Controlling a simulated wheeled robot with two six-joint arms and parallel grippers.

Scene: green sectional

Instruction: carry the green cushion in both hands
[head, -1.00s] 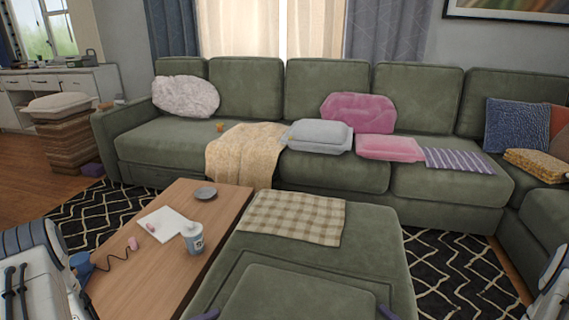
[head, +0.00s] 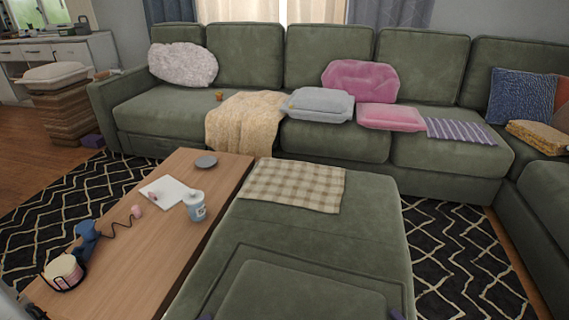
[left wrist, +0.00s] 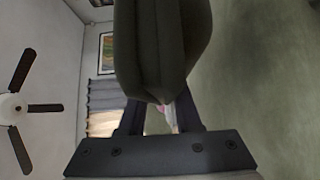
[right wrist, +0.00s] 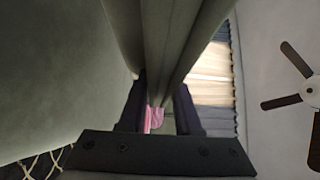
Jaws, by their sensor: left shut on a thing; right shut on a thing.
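The green cushion (head: 305,290) shows at the bottom of the head view, over the green chaise part of the sectional (head: 365,225). Its lower part is cut off by the frame. My left gripper (left wrist: 160,112) is shut on one edge of the cushion (left wrist: 155,45), which stands between its fingers. My right gripper (right wrist: 160,108) is shut on the opposite edge of the cushion (right wrist: 165,40). In the head view only the dark tips of my left gripper (head: 205,316) and right gripper (head: 396,315) show, at the cushion's two sides.
A checked cloth (head: 293,186) lies on the chaise. Grey (head: 318,103) and pink cushions (head: 390,117) lie on the sofa seat.

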